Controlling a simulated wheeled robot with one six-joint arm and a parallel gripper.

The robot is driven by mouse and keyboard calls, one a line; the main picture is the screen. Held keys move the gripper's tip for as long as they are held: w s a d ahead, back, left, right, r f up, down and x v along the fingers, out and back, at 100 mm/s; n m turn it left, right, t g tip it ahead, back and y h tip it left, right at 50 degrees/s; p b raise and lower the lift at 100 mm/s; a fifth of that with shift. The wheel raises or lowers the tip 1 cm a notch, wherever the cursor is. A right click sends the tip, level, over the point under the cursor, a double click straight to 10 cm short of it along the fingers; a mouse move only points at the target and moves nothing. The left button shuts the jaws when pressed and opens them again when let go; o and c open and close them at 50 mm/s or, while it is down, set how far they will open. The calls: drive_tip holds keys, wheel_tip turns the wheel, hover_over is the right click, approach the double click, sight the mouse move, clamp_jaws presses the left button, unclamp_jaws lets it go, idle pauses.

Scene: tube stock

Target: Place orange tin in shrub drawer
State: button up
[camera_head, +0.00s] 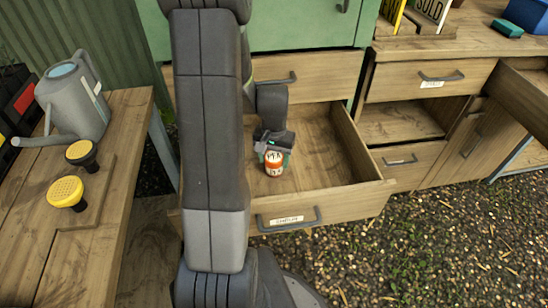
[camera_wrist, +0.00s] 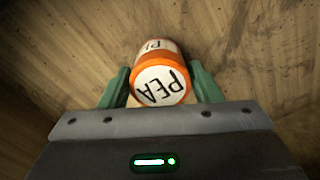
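The orange tin (camera_head: 274,162) is white with orange bands and is inside the pulled-out drawer (camera_head: 340,207), whose front label is too small to read surely. In the wrist view the tin (camera_wrist: 161,82) shows a white top with black letters reading PEA and an orange rim. My gripper (camera_head: 274,154) reaches down into the drawer. Its green fingers (camera_wrist: 160,85) are on both sides of the tin and look closed against it. The tin is at or just above the drawer floor; I cannot tell which.
A grey watering can (camera_head: 75,100) and two yellow-faced rose heads (camera_head: 66,191) are on the left bench. A green cabinet (camera_head: 310,25) stands behind the drawer. More drawers, one open at far right (camera_head: 525,95), stand to the right. Gravel ground (camera_head: 430,240) is clear in front.

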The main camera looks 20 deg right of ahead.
sight(275, 157)
drive_tip(key=shift+o, duration=1.3)
wheel_tip(275, 157, up, 12)
drive_tip(key=p, duration=0.3)
drive_tip(key=shift+r, duration=0.2)
